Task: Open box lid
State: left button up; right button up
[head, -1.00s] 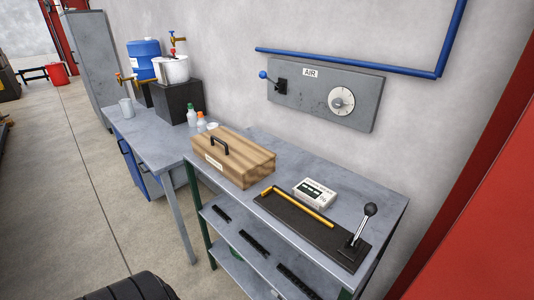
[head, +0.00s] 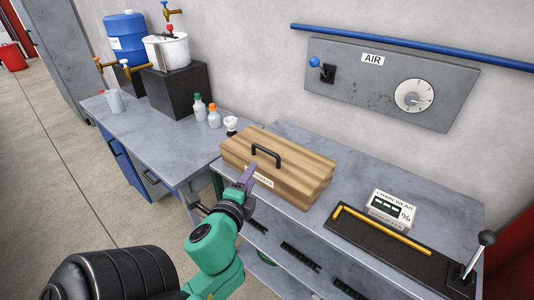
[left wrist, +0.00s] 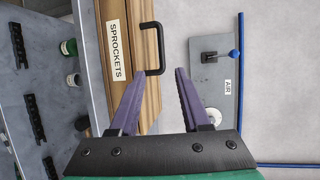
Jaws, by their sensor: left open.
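A wooden box (head: 300,181) with a black handle (head: 266,152) on its lid sits on the metal workbench, its lid closed. A label on its front reads SPROCKETS in the left wrist view (left wrist: 115,52). My left gripper (head: 248,172) is at the front of the box, just before and below the handle. In the left wrist view its two purple fingers (left wrist: 158,75) are spread, with the handle (left wrist: 154,48) beyond their tips. They look empty; I cannot tell whether they touch the box. My right gripper is not in view.
A chain wear gauge box (head: 391,209) and a black plate with a yellow bar (head: 385,232) and lever (head: 480,250) are right of the box. An AIR panel (head: 385,82) is on the wall.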

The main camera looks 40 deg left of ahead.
aim_at(266, 152)
pick_arm(q)
jog(key=p+x, duration=0.1)
jog(key=x, duration=0.6)
jog(key=p+x, duration=0.1)
jog(key=x, duration=0.6)
jog(key=shift+r, duration=0.2)
jog(key=shift+w+a+f, duration=0.15)
jog(key=shift+w+a, duration=0.1)
jog(key=shift+w, duration=0.1)
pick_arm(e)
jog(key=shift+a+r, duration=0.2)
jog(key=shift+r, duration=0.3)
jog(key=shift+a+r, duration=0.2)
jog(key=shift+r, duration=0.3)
pick_arm(q)
jog(key=shift+c, duration=0.4)
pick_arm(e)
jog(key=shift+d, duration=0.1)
pick_arm(q)
jog(key=shift+d, duration=0.1)
grip_shut()
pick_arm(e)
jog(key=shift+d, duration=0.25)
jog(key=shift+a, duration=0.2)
